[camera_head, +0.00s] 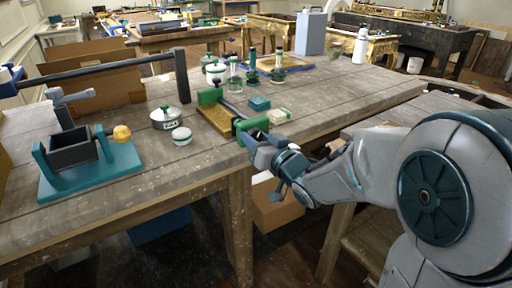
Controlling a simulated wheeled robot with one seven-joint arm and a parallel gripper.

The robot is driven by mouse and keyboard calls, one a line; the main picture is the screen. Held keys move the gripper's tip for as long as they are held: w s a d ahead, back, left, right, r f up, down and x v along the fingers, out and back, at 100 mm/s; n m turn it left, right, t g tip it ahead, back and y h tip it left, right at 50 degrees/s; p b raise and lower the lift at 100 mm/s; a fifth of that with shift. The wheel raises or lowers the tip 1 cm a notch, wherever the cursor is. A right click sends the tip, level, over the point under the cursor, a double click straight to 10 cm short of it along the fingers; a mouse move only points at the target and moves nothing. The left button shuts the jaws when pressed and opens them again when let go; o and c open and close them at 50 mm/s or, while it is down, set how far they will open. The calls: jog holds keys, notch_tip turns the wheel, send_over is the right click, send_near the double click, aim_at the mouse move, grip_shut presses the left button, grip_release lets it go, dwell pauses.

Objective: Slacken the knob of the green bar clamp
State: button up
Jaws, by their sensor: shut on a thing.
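The green bar clamp (251,124) lies at the front edge of the wooden workbench, its bar slanting from a far green jaw (209,97) to a near green jaw. A flat wooden board (216,118) lies between the jaws. My gripper (258,142) is at the clamp's near end, just beyond the bench edge, reached from the right by my arm. It is shut on the clamp's knob, which is mostly hidden by the gripper. The fingertips are small and partly hidden in this view.
On the workbench (330,100), a teal tilting stand (85,175) with an orange knob is at left. Green-topped bottles (278,70) stand behind.

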jog(key=n+b, duration=0.5)
jog(key=shift+f+n, duration=0.15)
jog(key=shift+n, duration=0.15)
jog(key=n+b, duration=0.6)
jog(key=n, duration=0.1)
jog(key=n+b, duration=0.2)
jog(key=n, duration=0.1)
jog(key=shift+d+r, duration=0.1)
jog(key=shift+r, duration=0.1)
jog(key=n+b, duration=0.4)
jog(key=n, duration=0.1)
jog(key=shift+r, duration=0.1)
jog(key=n+b, duration=0.3)
jog(key=n, duration=0.2)
jog(key=shift+n+b, duration=0.3)
jog(key=shift+n, duration=0.1)
jog(key=n+b, duration=0.3)
jog(key=n, duration=0.2)
jog(key=n+b, duration=0.2)
jog(key=n, duration=0.3)
jog(key=shift+r, duration=0.1)
jog(key=n, duration=0.4)
jog(key=shift+n+b, duration=0.3)
jog(key=shift+n, duration=0.1)
